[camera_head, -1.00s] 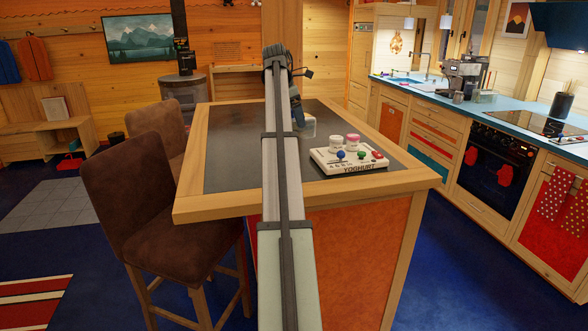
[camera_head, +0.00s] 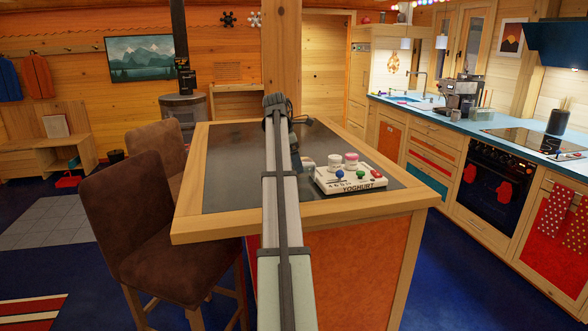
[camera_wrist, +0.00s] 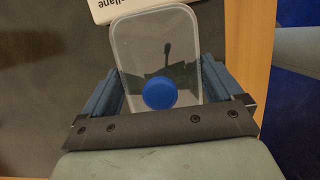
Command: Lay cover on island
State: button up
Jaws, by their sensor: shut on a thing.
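The cover (camera_wrist: 150,50) is a clear, rounded rectangular piece with a blue knob (camera_wrist: 160,94), seen in the wrist view. My gripper (camera_wrist: 161,72) is shut on it, with one blue-grey finger at each side. The island (camera_head: 225,195) has a dark top with a pale wood rim, and its dark surface (camera_wrist: 50,95) lies below the cover in the wrist view. I cannot tell whether the cover touches it.
A white board marked YOGHURT (camera_head: 360,187) with coloured knobs and small jars (camera_head: 351,161) stands on the island's right. A white lettered edge (camera_wrist: 115,9) is close beyond the cover in the wrist view. Two brown chairs (camera_head: 150,215) stand left. The island's left top is clear.

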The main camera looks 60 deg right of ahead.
jog(key=shift+f, duration=1.35)
jog(key=shift+f, duration=0.15)
jog(key=o, duration=0.8)
jog(key=shift+c, duration=0.2)
jog(key=v, duration=1.2)
